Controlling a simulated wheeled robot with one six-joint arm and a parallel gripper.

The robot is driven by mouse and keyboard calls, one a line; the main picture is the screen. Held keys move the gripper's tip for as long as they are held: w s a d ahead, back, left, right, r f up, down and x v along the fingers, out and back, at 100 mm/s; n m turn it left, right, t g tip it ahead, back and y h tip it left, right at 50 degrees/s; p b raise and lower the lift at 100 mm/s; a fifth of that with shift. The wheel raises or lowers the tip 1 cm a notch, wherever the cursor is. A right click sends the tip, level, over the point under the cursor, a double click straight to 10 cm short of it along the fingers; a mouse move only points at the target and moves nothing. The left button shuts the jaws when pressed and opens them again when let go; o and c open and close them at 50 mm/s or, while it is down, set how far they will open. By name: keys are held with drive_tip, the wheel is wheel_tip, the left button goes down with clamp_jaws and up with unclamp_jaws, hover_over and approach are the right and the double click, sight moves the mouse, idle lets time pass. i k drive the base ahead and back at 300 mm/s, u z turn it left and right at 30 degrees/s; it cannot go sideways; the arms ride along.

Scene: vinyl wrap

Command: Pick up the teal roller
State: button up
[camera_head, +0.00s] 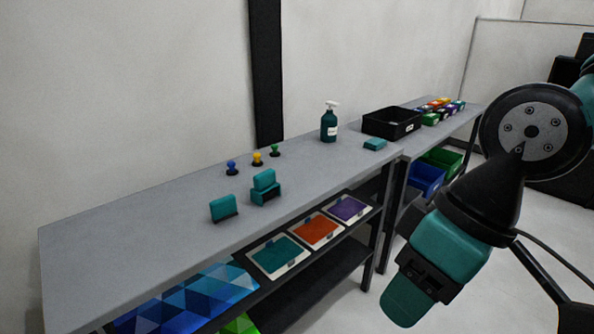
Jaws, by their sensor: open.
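No teal piece is clearly a roller at this size. A teal piece with a rounded top (264,179) rests on a teal block-like stand (265,194) near the front edge of the grey bench. A teal flat-bladed piece with a dark lower edge (223,207) stands upright to its left. A low teal block (375,144) lies further right, beside the black bin. My gripper (408,298) is at the lower right, in front of the bench and apart from these pieces. It is open and its fingers are hard to make out.
The grey bench (120,223) has clear room at its left. Blue (232,167), yellow (257,158) and green (275,149) knobs stand behind the teal pieces. A pump bottle (329,124) and black bin (390,123) stand further right. Coloured sheets (279,256) lie on the shelf below.

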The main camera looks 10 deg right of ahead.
sight(265, 182)
drive_tip(key=u, duration=0.05)
drive_tip(key=i, duration=1.15)
drive_tip(key=u, duration=0.55)
